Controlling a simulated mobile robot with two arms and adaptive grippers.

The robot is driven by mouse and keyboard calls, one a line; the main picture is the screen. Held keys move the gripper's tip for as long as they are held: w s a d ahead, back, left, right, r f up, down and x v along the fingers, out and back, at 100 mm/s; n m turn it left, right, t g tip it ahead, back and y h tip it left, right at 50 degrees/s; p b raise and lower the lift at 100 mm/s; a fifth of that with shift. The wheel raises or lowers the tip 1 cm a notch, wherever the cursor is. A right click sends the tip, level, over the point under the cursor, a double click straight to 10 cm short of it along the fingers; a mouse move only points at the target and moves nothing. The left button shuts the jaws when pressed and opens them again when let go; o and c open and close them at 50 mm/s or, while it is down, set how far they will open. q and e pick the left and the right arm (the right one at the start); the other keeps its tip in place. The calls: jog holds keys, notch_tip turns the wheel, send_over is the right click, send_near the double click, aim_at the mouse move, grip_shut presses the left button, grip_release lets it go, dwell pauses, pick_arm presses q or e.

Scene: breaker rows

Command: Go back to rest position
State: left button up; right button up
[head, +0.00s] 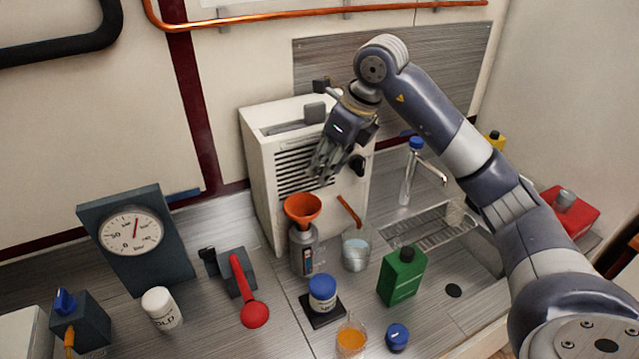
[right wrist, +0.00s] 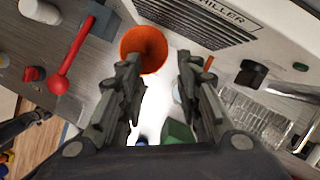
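My right gripper (head: 322,163) hangs in front of the vented face of the white box-shaped machine (head: 262,197). In the right wrist view the right gripper (right wrist: 155,70) has its two fingers spread apart with nothing between them. The orange funnel (head: 303,209) sits on a grey bottle (head: 303,252) below and left of the gripper in the head view. The funnel also shows in the right wrist view (right wrist: 146,46), partly behind one finger. My left gripper is not seen in the head view.
On the counter stand a glass with liquid (head: 356,252), a blue-lidded jar (head: 322,294), a green bottle (head: 401,276), an orange-filled beaker (head: 351,338) and a red-handled lever (head: 247,292). A dial gauge (head: 130,232) stands left.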

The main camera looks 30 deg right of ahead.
jog(key=shift+v, duration=0.8)
